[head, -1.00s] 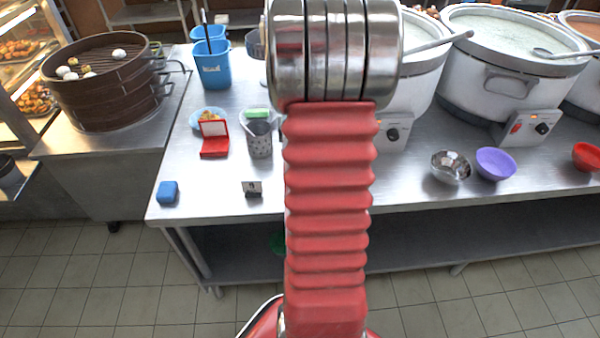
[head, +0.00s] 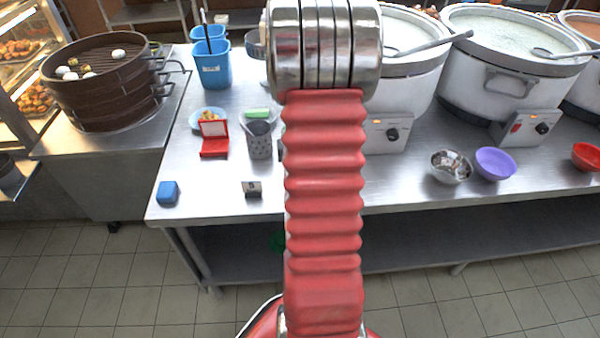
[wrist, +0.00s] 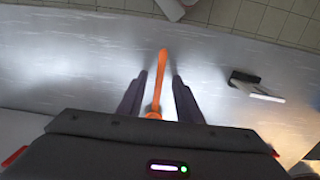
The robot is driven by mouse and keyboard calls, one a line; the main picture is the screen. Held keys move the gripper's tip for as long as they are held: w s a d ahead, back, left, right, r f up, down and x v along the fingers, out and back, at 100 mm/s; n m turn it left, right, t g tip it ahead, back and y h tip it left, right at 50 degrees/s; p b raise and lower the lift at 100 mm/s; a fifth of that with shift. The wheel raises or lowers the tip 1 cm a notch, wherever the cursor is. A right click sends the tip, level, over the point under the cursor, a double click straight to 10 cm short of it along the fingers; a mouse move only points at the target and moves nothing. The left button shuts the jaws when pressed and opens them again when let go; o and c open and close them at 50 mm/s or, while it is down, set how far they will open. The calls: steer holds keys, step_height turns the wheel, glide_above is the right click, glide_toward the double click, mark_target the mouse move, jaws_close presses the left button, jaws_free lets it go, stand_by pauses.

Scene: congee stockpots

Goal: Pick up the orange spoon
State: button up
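The orange spoon (wrist: 162,72) lies on the steel table (wrist: 70,60) in the wrist view, its long thin handle pointing away from my gripper. My gripper (wrist: 157,82) is open, with one dark finger on each side of the spoon and a gap visible on both sides. The spoon's near end is partly hidden by the gripper body. In the head view my arm blocks the sight of the spoon and of the gripper.
A small dark stand with a card (head: 252,188) is on the table; in the wrist view it sits right of the fingers. A perforated cup (head: 259,140), red box (head: 214,146) and blue block (head: 167,192) stand left. Metal (head: 451,167) and purple (head: 495,163) bowls are right.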

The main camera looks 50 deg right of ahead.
steer(key=shift+f, duration=0.4)
steer(key=shift+c, duration=0.3)
jaws_close()
